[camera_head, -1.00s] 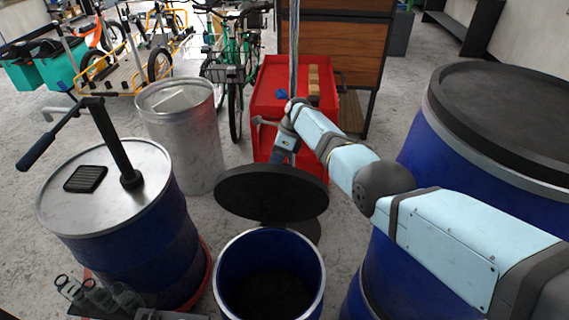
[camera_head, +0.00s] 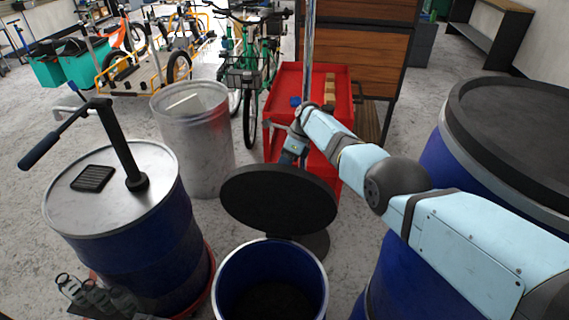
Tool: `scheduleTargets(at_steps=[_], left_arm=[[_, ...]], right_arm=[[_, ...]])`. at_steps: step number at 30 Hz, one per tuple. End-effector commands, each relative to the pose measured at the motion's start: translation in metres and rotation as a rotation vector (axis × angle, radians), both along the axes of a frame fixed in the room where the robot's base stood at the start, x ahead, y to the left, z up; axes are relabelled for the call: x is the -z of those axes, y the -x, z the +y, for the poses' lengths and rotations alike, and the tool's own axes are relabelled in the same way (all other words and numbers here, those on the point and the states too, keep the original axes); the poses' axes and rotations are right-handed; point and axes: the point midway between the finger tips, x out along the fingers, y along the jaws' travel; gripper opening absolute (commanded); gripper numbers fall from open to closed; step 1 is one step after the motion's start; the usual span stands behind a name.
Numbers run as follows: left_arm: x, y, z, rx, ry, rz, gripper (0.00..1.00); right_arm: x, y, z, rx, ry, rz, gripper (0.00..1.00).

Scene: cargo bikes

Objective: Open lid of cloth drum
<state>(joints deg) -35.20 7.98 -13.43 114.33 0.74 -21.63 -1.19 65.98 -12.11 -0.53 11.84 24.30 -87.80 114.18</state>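The cloth drum (camera_head: 230,291) is a small open-topped blue drum at the bottom centre, with a dark interior. Its round black lid (camera_head: 278,200) stands raised and tilted at the drum's far side, so the mouth is uncovered. My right arm reaches in from the right, and its gripper (camera_head: 291,157) points down just behind the lid's far edge. The lid hides the fingertips, so I cannot tell whether they are open or shut, or touching it.
A blue drum with a silver top and crank pump (camera_head: 122,150) stands at left. A metal bin (camera_head: 197,140) and red tool cart (camera_head: 341,107) stand behind. A large blue drum with black lid (camera_head: 520,120) is at right. Bikes are farther back.

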Motion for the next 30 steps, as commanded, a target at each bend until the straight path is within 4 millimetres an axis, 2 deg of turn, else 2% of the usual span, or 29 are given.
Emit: scheduleTargets(at_steps=[1,4,14,24,30], left_arm=[[0.002,0.000,0.000,0.000,0.000,0.000,0.00],[0.002,0.001,0.000,0.000,-0.001,0.002,0.00],[0.001,0.000,0.000,0.000,-0.001,0.003,0.00],[-0.008,0.001,0.000,0.001,0.000,0.003,0.00],[-0.008,0.001,0.000,0.001,0.000,0.002,0.00]], right_arm=[[0.012,0.005,-0.003,-0.001,0.008,0.016,0.17],[0.011,0.005,-0.002,0.000,0.008,0.015,0.40],[0.002,0.002,-0.003,0.000,0.003,0.008,0.40],[-0.042,-0.012,-0.027,0.001,0.005,0.010,0.40],[-0.055,-0.016,-0.034,0.000,0.004,0.013,0.40]])
